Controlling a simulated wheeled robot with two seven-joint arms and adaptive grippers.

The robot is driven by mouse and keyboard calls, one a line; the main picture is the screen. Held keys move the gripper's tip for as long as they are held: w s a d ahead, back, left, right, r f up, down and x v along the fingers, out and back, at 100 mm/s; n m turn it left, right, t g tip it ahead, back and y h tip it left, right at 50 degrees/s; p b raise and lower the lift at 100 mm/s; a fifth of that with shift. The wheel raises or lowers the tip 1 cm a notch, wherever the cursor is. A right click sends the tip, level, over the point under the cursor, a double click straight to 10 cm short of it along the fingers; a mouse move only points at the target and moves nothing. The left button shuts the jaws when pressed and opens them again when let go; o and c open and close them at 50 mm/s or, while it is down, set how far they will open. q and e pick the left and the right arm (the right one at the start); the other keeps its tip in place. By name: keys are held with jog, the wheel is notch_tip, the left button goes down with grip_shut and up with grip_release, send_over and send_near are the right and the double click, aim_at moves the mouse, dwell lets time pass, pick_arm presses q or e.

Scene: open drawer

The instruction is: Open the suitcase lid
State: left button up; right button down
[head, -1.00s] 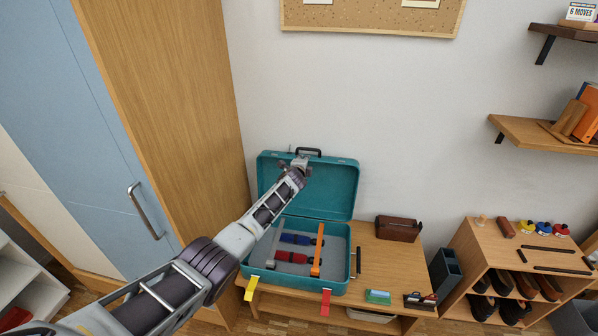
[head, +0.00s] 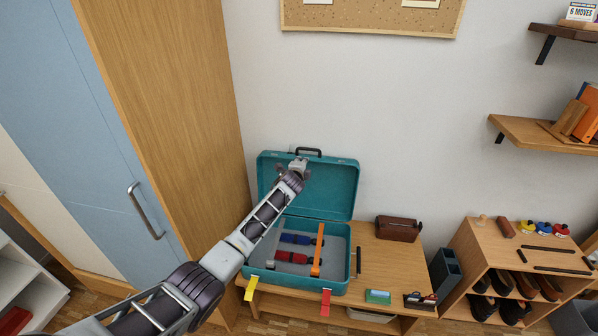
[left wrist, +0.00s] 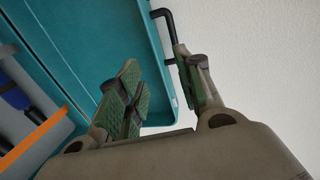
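The teal suitcase (head: 340,284) stands on a wooden bench with its lid (head: 335,185) raised, leaning back near the wall. A black handle (head: 309,152) is at the lid's top edge; it also shows in the left wrist view (left wrist: 168,20). My left gripper (head: 296,170) is at the upper part of the lid, just below the handle. In the left wrist view its fingers (left wrist: 158,68) are spread apart, with the lid's edge appearing between them. I cannot tell whether they touch it. My right gripper is not in view.
Red and blue tools (head: 293,257) and an orange bar (head: 318,252) lie in the suitcase. A brown box (head: 398,229) stands right of it on the bench (head: 385,268). A tall wooden cabinet side (head: 185,110) is close on the left.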

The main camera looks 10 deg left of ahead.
pick_arm(q)
jog(key=v, duration=0.6)
dwell(0.6)
jog(key=shift+s+r, duration=0.1)
jog(key=shift+c, duration=0.2)
